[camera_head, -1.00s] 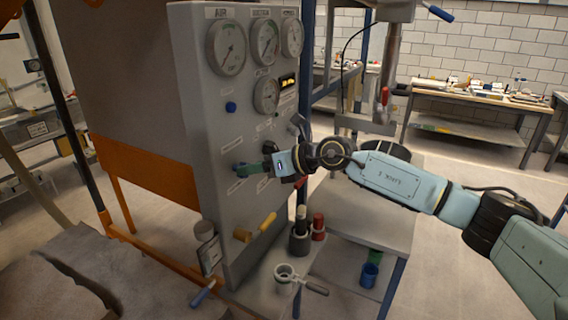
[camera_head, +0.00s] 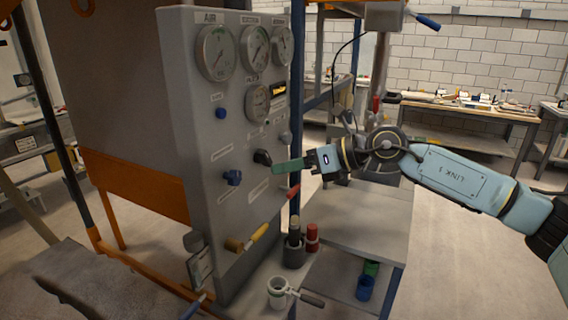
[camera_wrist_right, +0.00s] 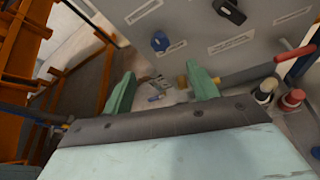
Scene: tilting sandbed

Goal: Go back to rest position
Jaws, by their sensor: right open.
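My right gripper (camera_head: 284,167) has green fingers and hangs in front of the grey control panel (camera_head: 195,130). Its fingers also show in the wrist view (camera_wrist_right: 162,88), spread apart with nothing between them. My left gripper is not in view.
Gauges (camera_head: 216,52) line the panel top. A yellow handle (camera_head: 258,232) and a red handle (camera_head: 293,191) stick out below. A grey side table (camera_head: 355,220) stands right of the panel, under my right arm. Workbenches (camera_head: 460,112) stand at the back.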

